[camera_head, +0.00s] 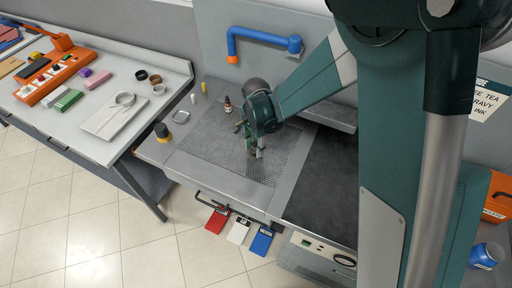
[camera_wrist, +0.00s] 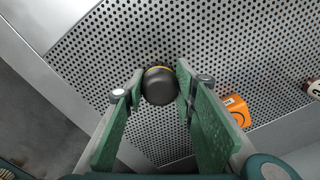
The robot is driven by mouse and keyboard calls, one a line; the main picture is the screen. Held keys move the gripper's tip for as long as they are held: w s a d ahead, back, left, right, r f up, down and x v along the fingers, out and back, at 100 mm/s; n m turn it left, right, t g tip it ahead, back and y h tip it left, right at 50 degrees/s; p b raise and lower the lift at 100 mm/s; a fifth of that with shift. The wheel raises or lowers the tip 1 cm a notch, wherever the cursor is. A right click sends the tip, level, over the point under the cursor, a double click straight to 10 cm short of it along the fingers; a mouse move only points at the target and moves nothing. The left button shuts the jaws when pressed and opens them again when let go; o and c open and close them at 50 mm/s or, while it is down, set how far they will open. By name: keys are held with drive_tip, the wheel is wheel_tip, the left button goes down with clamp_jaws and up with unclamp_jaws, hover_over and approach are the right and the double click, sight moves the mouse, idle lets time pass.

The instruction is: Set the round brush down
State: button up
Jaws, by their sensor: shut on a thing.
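The round brush (camera_wrist: 159,88) has a dark rounded top and a thin yellow-orange edge. In the wrist view it sits between the two green fingers of my gripper (camera_wrist: 160,85), which is shut on it. In the head view my gripper (camera_head: 256,152) points down over the perforated metal plate (camera_head: 210,150) of the work table, and the brush shows only as a small brownish piece between the fingertips. It is low over the plate; I cannot tell whether it touches.
A small dark dropper bottle (camera_head: 228,105) stands behind my gripper. A black-topped pot (camera_head: 162,132) stands at the plate's left edge. An orange item (camera_wrist: 237,109) lies to the right in the wrist view. Bare plate surrounds the brush. A dark panel (camera_head: 325,175) lies right.

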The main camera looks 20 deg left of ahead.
sight(256, 144)
drive_tip(key=shift+f, duration=0.15)
drive_tip(key=o, duration=0.9)
drive_tip(key=shift+r, duration=6.1)
drive_tip(key=shift+d, duration=0.1)
